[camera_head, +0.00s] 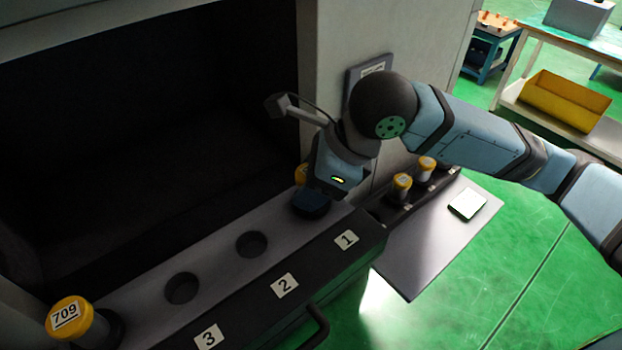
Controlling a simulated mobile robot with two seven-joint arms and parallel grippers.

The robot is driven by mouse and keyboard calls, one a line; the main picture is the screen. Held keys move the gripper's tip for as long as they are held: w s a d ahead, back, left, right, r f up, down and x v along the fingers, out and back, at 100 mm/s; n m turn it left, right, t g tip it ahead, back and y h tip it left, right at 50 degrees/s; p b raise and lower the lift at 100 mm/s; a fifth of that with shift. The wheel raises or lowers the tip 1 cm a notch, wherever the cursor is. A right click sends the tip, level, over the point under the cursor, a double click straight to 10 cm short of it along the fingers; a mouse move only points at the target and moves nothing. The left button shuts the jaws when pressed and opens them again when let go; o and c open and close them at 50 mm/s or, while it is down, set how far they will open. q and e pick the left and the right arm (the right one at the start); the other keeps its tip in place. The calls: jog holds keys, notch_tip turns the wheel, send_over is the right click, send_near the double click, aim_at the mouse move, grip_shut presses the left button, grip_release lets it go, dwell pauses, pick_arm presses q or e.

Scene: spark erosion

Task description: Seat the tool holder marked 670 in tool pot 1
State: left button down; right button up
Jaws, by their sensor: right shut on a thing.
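My right gripper (311,203) is low over the right end of the grey tool ledge, behind the label 1. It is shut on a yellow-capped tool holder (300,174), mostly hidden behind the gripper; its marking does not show. Tool pot 1 is hidden by the gripper, so I cannot tell whether the holder is in it. The pots behind labels 2 (251,244) and 3 (182,288) are empty round holes. My left gripper is not in view.
A yellow-capped holder marked 709 (69,313) stands at the ledge's left end. Two more yellow-capped holders (402,182) (426,164) stand in a dark rack at right. A white card (467,204) lies on the grey shelf (420,255). A dark handle (318,324) juts out in front.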

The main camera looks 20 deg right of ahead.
jog(key=o, duration=1.3)
jog(key=a+p+v, duration=0.1)
jog(key=p+v, duration=0.1)
jog(key=v, duration=0.4)
jog(key=w+r+p+v, duration=0.1)
jog(key=p+v, duration=0.2)
jog(key=v, duration=0.4)
jog(key=a+p+v, duration=0.1)
jog(key=p+v, duration=0.2)
jog(key=v, duration=0.3)
jog(key=shift+a+r, duration=0.2)
jog(key=shift+r, duration=0.5)
jog(key=shift+w, duration=0.1)
